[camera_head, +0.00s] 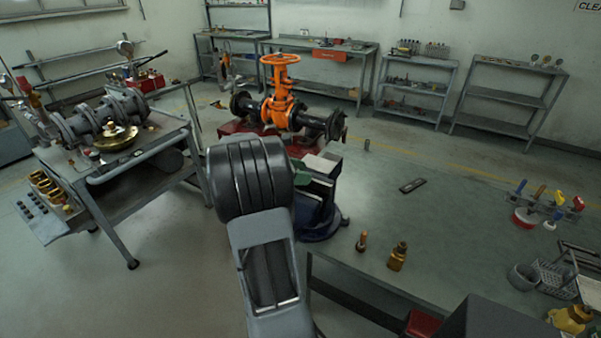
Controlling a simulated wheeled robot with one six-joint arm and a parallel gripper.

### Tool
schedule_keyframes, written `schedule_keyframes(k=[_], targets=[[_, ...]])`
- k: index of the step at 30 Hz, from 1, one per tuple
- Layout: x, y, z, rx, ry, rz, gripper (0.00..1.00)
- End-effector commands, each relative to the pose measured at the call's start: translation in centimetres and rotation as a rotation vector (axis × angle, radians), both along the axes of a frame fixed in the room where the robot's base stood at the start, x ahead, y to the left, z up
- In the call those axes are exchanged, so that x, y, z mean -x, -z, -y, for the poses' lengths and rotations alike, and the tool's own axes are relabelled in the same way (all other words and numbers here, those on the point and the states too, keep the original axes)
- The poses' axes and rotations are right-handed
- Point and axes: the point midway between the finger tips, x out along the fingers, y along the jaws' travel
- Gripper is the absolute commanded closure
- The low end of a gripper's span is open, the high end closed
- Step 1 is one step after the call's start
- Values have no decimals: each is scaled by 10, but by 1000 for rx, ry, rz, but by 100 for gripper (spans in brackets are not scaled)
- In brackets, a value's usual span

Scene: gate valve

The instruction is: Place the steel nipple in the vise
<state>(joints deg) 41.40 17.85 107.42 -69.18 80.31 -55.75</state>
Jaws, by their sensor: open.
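The vise (318,213) is blue and dark green and stands at the left edge of the workbench, just right of my arm. My arm hides its left side, and I cannot tell whether anything is between its jaws. A small grey upright cylinder (367,145), which looks like the steel nipple, stands near the far edge of the bench, to the right of and beyond the vise. It is too small to show detail. My arm rises from the bottom middle, and its dark rounded joint hides what lies beyond it. My gripper does not show.
The workbench (455,215) has free room in its middle. A copper-coloured fitting (361,241) and a brass fitting (397,257) stand near its front edge. A flat dark piece (412,185) lies farther back. An orange gate valve (282,95) stands beyond the vise.

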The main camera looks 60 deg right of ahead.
Motion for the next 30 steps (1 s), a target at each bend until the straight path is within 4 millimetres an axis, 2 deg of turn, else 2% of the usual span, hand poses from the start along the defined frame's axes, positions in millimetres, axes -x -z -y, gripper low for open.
schedule_keyframes(k=[5, 18, 24, 30], targets=[[-12, -8, -11, 3, -4, 2, 48], [-64, -38, -63, 1, -2, 1, 48], [-76, -46, -75, 0, -2, 1, 48], [-79, -48, -81, -2, -2, 15, 48]])
